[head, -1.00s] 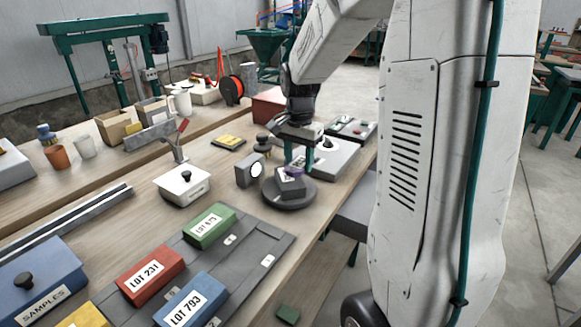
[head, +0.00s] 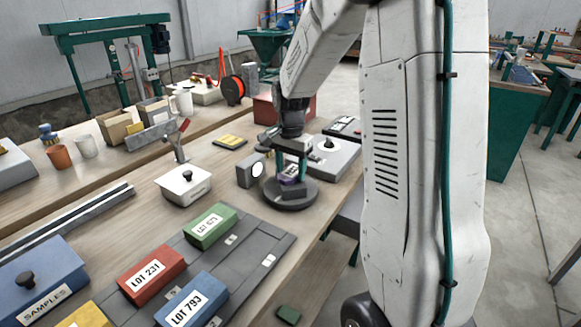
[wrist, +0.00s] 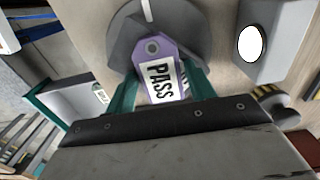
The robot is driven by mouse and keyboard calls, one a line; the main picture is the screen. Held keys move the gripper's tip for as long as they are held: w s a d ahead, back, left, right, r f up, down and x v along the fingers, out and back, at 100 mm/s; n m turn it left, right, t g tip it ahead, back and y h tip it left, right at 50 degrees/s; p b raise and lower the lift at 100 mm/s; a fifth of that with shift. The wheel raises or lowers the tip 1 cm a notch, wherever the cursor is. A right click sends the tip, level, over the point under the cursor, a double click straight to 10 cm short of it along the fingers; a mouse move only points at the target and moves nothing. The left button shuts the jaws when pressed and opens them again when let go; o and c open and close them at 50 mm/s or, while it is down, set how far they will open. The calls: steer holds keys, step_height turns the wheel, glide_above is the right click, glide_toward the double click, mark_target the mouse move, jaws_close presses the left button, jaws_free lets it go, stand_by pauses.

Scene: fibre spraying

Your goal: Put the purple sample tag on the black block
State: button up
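The purple sample tag (head: 290,181) is between the teal fingers of my gripper (head: 291,176). In the wrist view the tag (wrist: 158,68) shows its white face with PASS and a grey-rimmed hole, and my gripper (wrist: 162,88) has a finger at either side of it. My gripper looks shut on the tag. The black block (head: 296,194) sits on the round dark turntable (head: 289,204), right below the tag. In the wrist view a sliver of white label shows behind the tag. I cannot tell whether tag and block touch.
A grey box with a round white face (head: 250,171) stands close left of the turntable. A grey device (head: 335,160) is behind it on the right.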

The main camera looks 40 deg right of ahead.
mark_target(291, 172)
steer(key=shift+o, duration=0.6)
steer(key=shift+r, duration=0.1)
step_height(291, 172, up, 12)
steer(key=s+a+r+n, duration=0.4)
steer(key=s+a+n, duration=0.2)
steer(key=s+a, duration=0.5)
steer(key=s+a+f+n, duration=0.2)
steer(key=s+a+n, duration=0.1)
steer(key=s, duration=0.5)
steer(key=s+a+f+n+t, duration=0.1)
steer(key=s+a+f+n, duration=0.1)
steer(key=s+n, duration=0.3)
steer(key=s+a, duration=0.1)
steer(key=s, duration=0.2)
steer(key=shift+s, duration=0.2)
